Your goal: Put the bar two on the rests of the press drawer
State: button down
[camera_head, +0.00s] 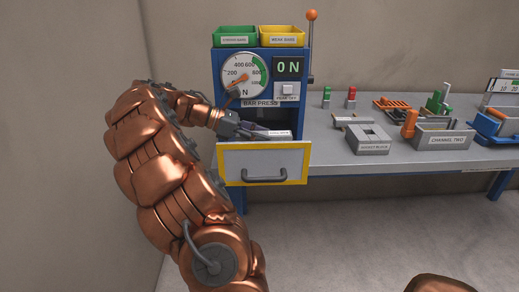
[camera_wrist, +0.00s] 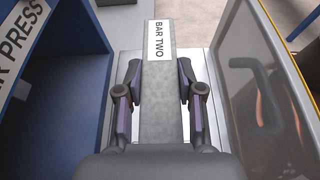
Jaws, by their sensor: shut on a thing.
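Bar two (camera_wrist: 160,75) is a grey bar with a white BAR TWO label. In the wrist view it runs up the middle, between the two fingers of my gripper (camera_wrist: 160,85), which is shut on it. In the head view my gripper (camera_head: 240,128) and the bar (camera_head: 280,134) are at the open press drawer (camera_head: 262,164), behind its yellow-framed front. The drawer front also shows at the right of the wrist view (camera_wrist: 262,90). The rests are hidden, so I cannot tell whether the bar touches them.
The blue bar press (camera_head: 284,53) has a dial, a display reading 0 N, and green and yellow bins on top. An orange-knobbed lever (camera_head: 311,45) stands at its right. The grey bench (camera_head: 330,160) holds a labelled block (camera_head: 368,140) and the channel two tray (camera_head: 447,139).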

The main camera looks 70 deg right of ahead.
jog(key=shift+f, duration=2)
jog(key=c, duration=0.7)
grip_release()
jog(key=shift+f, duration=0.1)
jog(key=p+v, duration=0.1)
jog(key=v, duration=0.9)
jog(key=shift+w+a+r, duration=0.1)
jog(key=shift+w+r, duration=0.05)
jog(key=shift+r, duration=0.1)
jog(key=shift+w+a+r+p, duration=0.2)
jog(key=shift+w+p, duration=0.25)
jog(key=shift+p, duration=0.25)
jog(key=shift+w+a+p, duration=0.15)
jog(key=shift+w+p, duration=0.15)
